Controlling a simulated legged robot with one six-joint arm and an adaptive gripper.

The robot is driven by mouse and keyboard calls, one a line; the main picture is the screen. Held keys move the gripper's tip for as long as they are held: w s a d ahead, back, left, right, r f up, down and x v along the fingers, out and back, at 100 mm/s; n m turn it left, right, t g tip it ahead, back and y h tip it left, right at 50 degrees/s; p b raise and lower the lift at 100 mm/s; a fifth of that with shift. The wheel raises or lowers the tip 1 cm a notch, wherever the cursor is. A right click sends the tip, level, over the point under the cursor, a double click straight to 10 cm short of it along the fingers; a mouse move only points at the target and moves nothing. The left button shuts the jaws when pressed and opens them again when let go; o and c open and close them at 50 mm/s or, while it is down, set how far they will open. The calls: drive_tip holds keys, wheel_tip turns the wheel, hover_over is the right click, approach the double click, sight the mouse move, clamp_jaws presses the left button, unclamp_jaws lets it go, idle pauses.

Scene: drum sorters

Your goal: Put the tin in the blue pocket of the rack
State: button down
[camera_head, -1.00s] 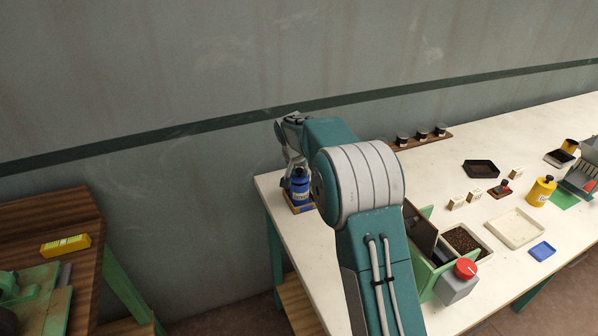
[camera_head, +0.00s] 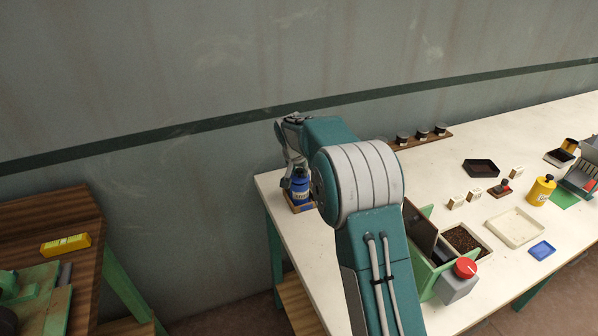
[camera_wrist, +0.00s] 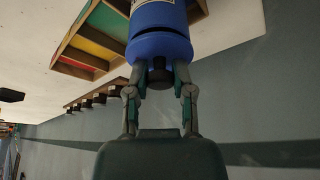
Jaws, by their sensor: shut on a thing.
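The tin (camera_head: 300,190) is blue with a pale label band and stands upright at the far left of the white table. My gripper (camera_wrist: 161,72) is shut on its dark top knob. The wooden rack (camera_wrist: 114,22) shows yellow, red and green pockets left of the tin in the wrist view, and a bit of its edge shows to the right. In the head view the rack (camera_head: 291,207) is mostly hidden below the tin. The tin is over or in the rack's end part; I cannot tell whether it touches the bottom. No blue pocket floor is visible.
A green box with a red button (camera_head: 466,268) stands near my arm. The wall is close behind the rack.

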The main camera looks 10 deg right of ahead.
drive_tip(key=shift+c, duration=2)
unclamp_jaws()
drive_tip(key=o, duration=0.4)
drive_tip(key=shift+r, duration=3.55)
